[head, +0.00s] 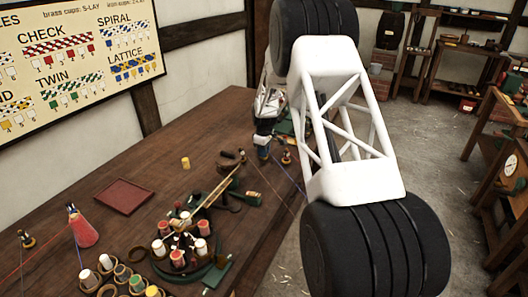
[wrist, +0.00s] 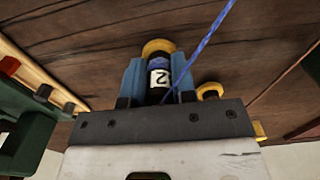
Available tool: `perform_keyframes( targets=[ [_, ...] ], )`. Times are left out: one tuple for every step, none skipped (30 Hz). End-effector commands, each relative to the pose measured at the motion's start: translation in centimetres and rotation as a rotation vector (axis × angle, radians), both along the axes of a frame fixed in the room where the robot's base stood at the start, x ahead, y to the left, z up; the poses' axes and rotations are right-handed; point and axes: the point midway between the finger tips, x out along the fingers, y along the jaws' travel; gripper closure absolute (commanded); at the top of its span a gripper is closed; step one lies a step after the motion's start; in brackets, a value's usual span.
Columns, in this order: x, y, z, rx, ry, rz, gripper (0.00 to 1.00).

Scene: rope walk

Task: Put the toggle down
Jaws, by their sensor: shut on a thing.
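My gripper (head: 262,148) is over the right side of the wooden bench, near its edge. In the wrist view its blue fingers (wrist: 160,80) are shut on the toggle (wrist: 159,78). The toggle is a dark, short cylinder with a brass-yellow end, a blue band and a white label marked 2. A blue cord (wrist: 208,47) runs from beside it to the upper right. My fingers hide the toggle's sides, and I cannot make it out clearly in the head view. Whether it touches the bench I cannot tell.
A braiding stand (head: 180,250) with several bobbins stands at the front of the bench (head: 165,160). A small brass-based piece (head: 286,157) is just right of my gripper. Bare wood lies behind the tray.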

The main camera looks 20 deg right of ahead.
Motion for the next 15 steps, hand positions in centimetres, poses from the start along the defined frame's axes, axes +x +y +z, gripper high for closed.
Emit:
perform_keyframes(
  targets=[
    [0.01, 0.00, 0.04, 0.000, 0.000, 0.000, 0.99],
    [0.01, -0.01, 0.03, 0.000, 0.000, 0.000, 0.99],
    [0.00, 0.00, 0.03, 0.000, 0.000, 0.000, 0.99],
    [0.00, 0.00, 0.03, 0.000, 0.000, 0.000, 0.99],
    [0.00, 0.00, 0.02, 0.000, 0.000, 0.000, 0.99],
    [0.00, 0.00, -0.01, 0.000, 0.000, 0.000, 0.99],
    [-0.01, 0.00, -0.05, 0.000, 0.000, 0.000, 0.99],
    [-0.01, 0.00, -0.12, 0.000, 0.000, 0.000, 0.99],
    [-0.01, 0.01, -0.21, 0.000, 0.000, 0.000, 0.99],
    [-0.01, 0.01, -0.28, 0.000, 0.000, 0.000, 0.99],
    [-0.01, 0.01, -0.30, 0.000, 0.000, 0.000, 0.74],
    [0.00, 0.00, -0.27, 0.000, 0.000, 0.000, 0.68],
    [-0.01, 0.00, -0.28, 0.000, 0.000, 0.000, 0.63],
    [-0.01, 0.01, -0.27, 0.000, 0.000, 0.000, 0.58],
    [-0.01, 0.00, -0.27, 0.000, 0.000, 0.000, 0.52]
  ],
)
